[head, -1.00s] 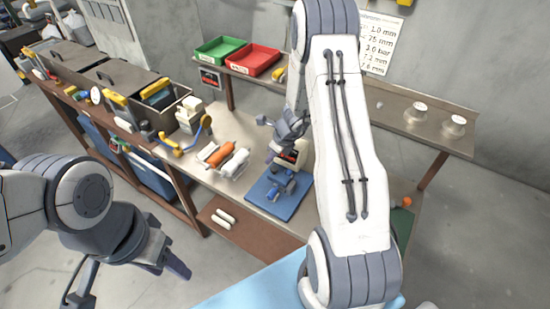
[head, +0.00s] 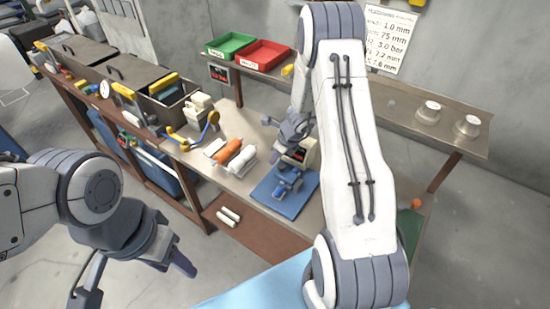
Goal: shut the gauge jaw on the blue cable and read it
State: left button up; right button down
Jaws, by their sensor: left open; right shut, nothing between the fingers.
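A small grey and blue device (head: 290,183), perhaps the gauge, sits on a blue mat (head: 262,198) on the workbench. A beige box with a dark front (head: 302,150) stands just behind it, partly hidden by my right arm. I cannot make out the blue cable apart from the device's blue parts, nor the jaw's state or any reading. My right gripper (head: 274,148) is shut and empty, just above and behind the device, apart from it as far as I can tell. My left gripper (head: 172,262) is open and empty at lower left, away from the bench.
An orange roll (head: 241,157) and white rolls lie left of the mat. Green (head: 230,45) and red (head: 262,56) trays stand on the rear shelf. White spools (head: 428,112) stand at its right end. A grey bin (head: 165,103) stands on the left bench. A printed sheet hangs on the wall.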

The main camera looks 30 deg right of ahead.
jog(key=w+a+r+p, duration=0.3)
jog(key=w+r+p, duration=0.35)
jog(key=r, duration=0.45)
jog(key=s+a+r+n+b, duration=0.2)
jog(key=a+n, duration=0.2)
jog(key=a, duration=0.2)
jog(key=s+a+r+n+b, duration=0.1)
jog(key=s+a+r+n, duration=0.1)
jog(key=s+a+n, duration=0.3)
jog(key=s+a+r+n+g+b, duration=0.25)
jog(key=s+a+n, duration=0.35)
jog(key=s+n, duration=0.3)
jog(key=s+a+r+n+g+b, duration=0.1)
jog(key=s+a+n+b, duration=0.3)
jog(key=s+a+n, duration=0.4)
jog(key=s+d+f+n+h+b, duration=0.1)
jog(key=s+d+n+b, duration=0.1)
jog(key=s+n, duration=0.9)
jog(key=shift+s+d+f+n, duration=0.3)
jog(key=shift+s+d, duration=0.6)
jog(key=shift+s, duration=0.25)
